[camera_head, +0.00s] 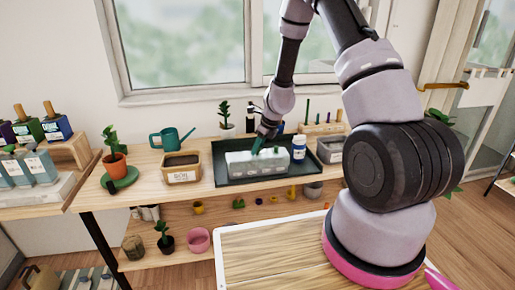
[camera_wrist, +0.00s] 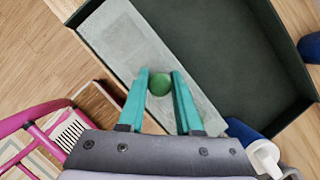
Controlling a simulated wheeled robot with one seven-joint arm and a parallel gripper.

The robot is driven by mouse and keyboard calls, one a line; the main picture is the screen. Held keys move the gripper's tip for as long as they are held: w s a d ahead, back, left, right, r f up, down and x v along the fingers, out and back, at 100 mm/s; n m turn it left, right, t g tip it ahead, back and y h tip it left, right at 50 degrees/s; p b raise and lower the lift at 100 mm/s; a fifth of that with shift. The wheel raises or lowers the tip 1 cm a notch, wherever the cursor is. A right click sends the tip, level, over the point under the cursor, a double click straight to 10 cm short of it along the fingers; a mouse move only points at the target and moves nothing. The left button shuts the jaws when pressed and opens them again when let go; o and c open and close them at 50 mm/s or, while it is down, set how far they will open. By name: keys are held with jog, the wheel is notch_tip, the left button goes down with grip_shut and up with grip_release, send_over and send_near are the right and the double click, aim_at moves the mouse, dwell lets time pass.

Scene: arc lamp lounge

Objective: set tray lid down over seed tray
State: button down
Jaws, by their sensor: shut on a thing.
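The tray lid (camera_head: 257,163) is a long pale, translucent cover with a green knob (camera_wrist: 160,84). It also shows in the wrist view (camera_wrist: 125,40). My gripper (camera_wrist: 160,78) has its teal fingers shut on either side of the knob; in the head view it (camera_head: 258,147) reaches down to the lid's top. The lid appears level, inside the outline of a large dark green tray (camera_head: 225,178). The seed tray cannot be made out apart from the lid, and I cannot tell whether the lid rests on it.
The dark tray stands on a wooden bench (camera_head: 145,185). A soil box (camera_head: 182,168), a teal watering can (camera_head: 171,138) and a potted cactus (camera_head: 116,163) stand left. A grey labelled box (camera_head: 330,150) is right.

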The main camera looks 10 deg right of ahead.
jog(key=shift+f, duration=0.2)
jog(key=c, duration=0.5)
grip_release()
jog(key=v, duration=1)
jog(key=shift+s+d+r, duration=0.1)
jog(key=shift+s+r, duration=0.05)
jog(key=shift+r, duration=0.25)
